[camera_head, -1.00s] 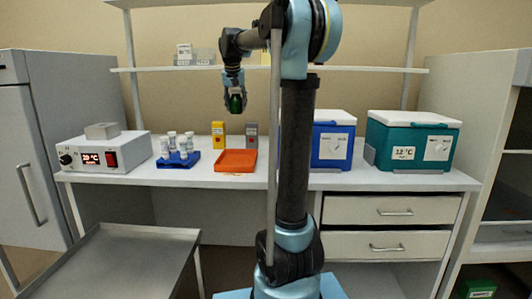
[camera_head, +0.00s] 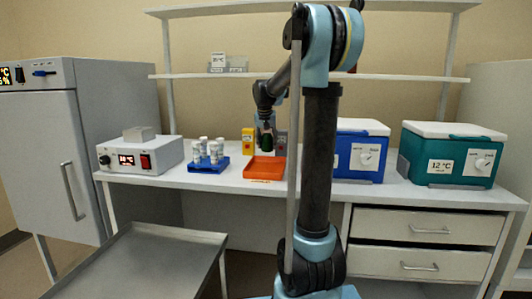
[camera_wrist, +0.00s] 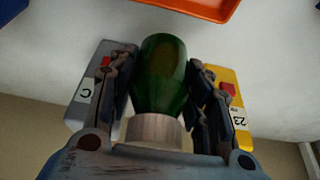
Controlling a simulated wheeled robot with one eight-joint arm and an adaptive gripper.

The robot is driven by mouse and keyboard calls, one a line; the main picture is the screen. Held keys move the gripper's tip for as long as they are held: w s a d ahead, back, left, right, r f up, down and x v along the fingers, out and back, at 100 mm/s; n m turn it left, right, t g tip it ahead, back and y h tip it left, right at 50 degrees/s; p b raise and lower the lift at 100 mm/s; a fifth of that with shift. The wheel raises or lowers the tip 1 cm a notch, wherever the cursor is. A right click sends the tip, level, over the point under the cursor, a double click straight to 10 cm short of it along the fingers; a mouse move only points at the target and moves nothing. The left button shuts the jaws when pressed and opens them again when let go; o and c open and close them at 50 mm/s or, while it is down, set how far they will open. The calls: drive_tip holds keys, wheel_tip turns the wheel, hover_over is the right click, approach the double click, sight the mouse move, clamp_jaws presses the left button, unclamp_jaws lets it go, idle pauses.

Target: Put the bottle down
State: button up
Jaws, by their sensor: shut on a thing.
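A green bottle (camera_wrist: 163,72) with a pale cap is between the two fingers of my gripper (camera_wrist: 162,88) in the wrist view. The fingers are shut on its sides. In the head view my gripper (camera_head: 266,133) holds the dark green bottle (camera_head: 266,143) low over the back of the white bench, just behind the orange tray (camera_head: 264,169). I cannot tell whether the bottle touches the bench top. The tray's edge also shows at the top of the wrist view (camera_wrist: 195,8).
A yellow box (camera_head: 248,141) and a grey box (camera_head: 281,143) flank the gripper closely. A blue rack (camera_head: 208,165) with several white-capped vials stands left of the tray. Blue (camera_head: 359,160) and teal (camera_head: 450,165) coolers stand to the right. A shelf (camera_head: 390,78) runs above.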

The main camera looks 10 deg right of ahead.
sight(267, 149)
drive_tip(key=shift+f, duration=1.95)
drive_tip(key=o, duration=0.9)
